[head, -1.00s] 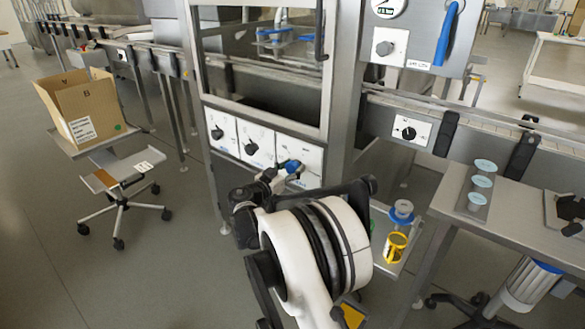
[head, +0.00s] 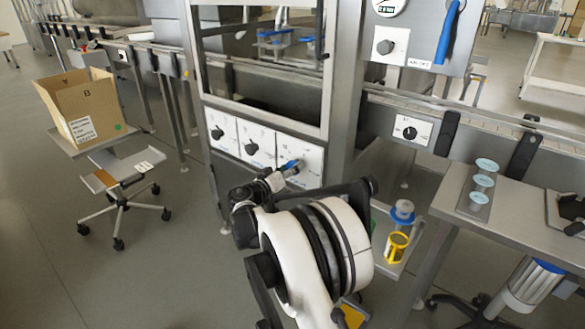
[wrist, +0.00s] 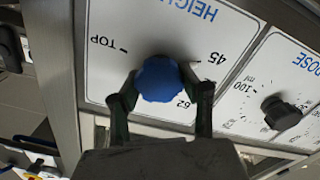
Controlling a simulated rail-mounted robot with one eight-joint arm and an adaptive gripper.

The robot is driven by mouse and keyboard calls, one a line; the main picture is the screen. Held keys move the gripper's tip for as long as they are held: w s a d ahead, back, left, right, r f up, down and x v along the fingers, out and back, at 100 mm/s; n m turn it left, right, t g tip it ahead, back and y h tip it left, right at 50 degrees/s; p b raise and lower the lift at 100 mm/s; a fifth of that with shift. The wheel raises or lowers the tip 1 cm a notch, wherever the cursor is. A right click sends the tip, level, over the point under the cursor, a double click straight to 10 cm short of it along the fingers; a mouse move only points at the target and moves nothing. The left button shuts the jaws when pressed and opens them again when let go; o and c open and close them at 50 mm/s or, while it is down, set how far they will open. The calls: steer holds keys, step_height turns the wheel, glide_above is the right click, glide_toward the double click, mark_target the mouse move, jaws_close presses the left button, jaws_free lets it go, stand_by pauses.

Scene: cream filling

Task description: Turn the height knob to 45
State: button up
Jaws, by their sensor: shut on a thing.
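The height knob (wrist: 158,78) is blue and round, on a white plate (wrist: 125,25) marked HEIGHT, TOP, 45 and 62 in the wrist view. The plate's print appears upside down. My gripper (wrist: 161,92) is shut on the knob, with one dark finger on each side of it. No pointer on the knob shows, so I cannot tell its setting. In the head view, my gripper (head: 286,170) is at the rightmost of three white plates on the machine's front. My gripper partly covers the blue knob there.
The dose knob (wrist: 281,112) is black and sits on the neighbouring plate, clear of my fingers. A metal frame post borders the height plate. In the head view, a side table (head: 520,225) with cups stands right, and a cardboard box (head: 80,107) stands left.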

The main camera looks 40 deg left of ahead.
stand_by(0.5)
steer(key=o, duration=1.2)
steer(key=s, duration=1.2)
steer(key=shift+d, duration=0.15)
